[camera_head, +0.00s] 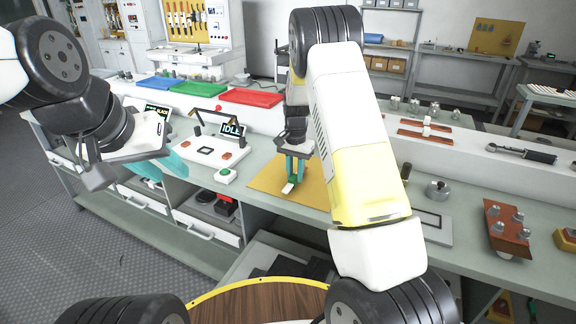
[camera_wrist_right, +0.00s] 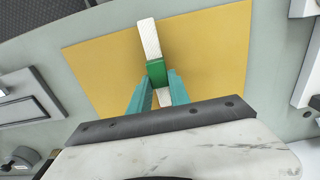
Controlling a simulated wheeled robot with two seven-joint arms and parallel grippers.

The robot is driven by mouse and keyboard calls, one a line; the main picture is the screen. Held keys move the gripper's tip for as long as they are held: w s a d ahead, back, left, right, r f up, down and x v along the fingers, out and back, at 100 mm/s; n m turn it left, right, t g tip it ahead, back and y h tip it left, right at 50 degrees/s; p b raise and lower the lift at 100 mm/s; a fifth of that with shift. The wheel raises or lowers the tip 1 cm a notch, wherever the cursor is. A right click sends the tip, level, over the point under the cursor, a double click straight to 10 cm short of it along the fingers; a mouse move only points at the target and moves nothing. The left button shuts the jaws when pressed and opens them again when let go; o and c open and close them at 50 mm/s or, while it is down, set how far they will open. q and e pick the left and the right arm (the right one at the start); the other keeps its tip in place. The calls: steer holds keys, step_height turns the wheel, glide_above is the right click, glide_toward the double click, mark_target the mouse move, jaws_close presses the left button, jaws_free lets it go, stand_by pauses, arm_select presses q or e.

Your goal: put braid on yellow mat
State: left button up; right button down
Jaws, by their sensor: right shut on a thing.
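The yellow mat (camera_head: 314,190) lies flat on the workbench, and it fills much of the right wrist view (camera_wrist_right: 100,62). The braid is a white strip with a green middle; it shows in the right wrist view (camera_wrist_right: 149,38) and as a small piece in the head view (camera_head: 288,187). My right gripper (camera_head: 295,172) points down over the mat, its teal fingers (camera_wrist_right: 157,82) shut on the green part. The braid is over the mat; whether it touches is unclear. My left gripper (camera_head: 162,165) hangs at the bench's front left, away from the mat; its finger gap is unclear.
A tester with an IDLE screen (camera_head: 231,129) and a green button (camera_head: 226,175) stand left of the mat. Blue, green and red (camera_head: 250,97) trays sit behind. A brown block with metal studs (camera_head: 507,228) and a torque wrench (camera_head: 521,153) lie to the right.

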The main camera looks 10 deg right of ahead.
steer(key=shift+f, duration=0.3)
steer(key=c, duration=1.2)
jaws_free()
steer(key=shift+f, duration=0.15)
